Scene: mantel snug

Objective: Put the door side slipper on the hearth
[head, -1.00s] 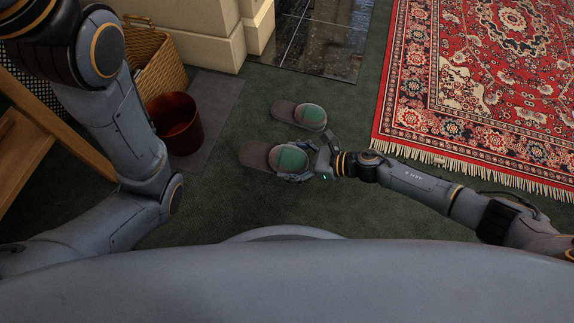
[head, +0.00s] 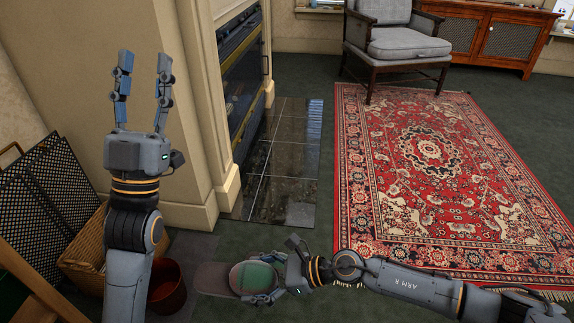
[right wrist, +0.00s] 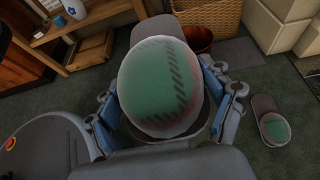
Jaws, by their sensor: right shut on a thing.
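A grey-brown slipper with a green upper (head: 251,277) is in my right gripper (head: 277,285), whose fingers close around its rounded toe. The held slipper also fills the middle of the right wrist view (right wrist: 160,85) and looks raised off the floor. A second, matching slipper (right wrist: 270,121) lies on the carpet at the right of that view; I do not make it out in the head view. The hearth (head: 287,160) is a flat, glossy black tiled slab before the fireplace, bare, beyond the held slipper. My left gripper (head: 143,88) is raised, open and empty.
A dark red bucket (head: 167,287) and a wicker basket (head: 85,258) stand at lower left by a wooden frame. The fireplace surround (head: 205,190) borders the hearth's left. A fringed red rug (head: 440,180) lies to the right, with green carpet between.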

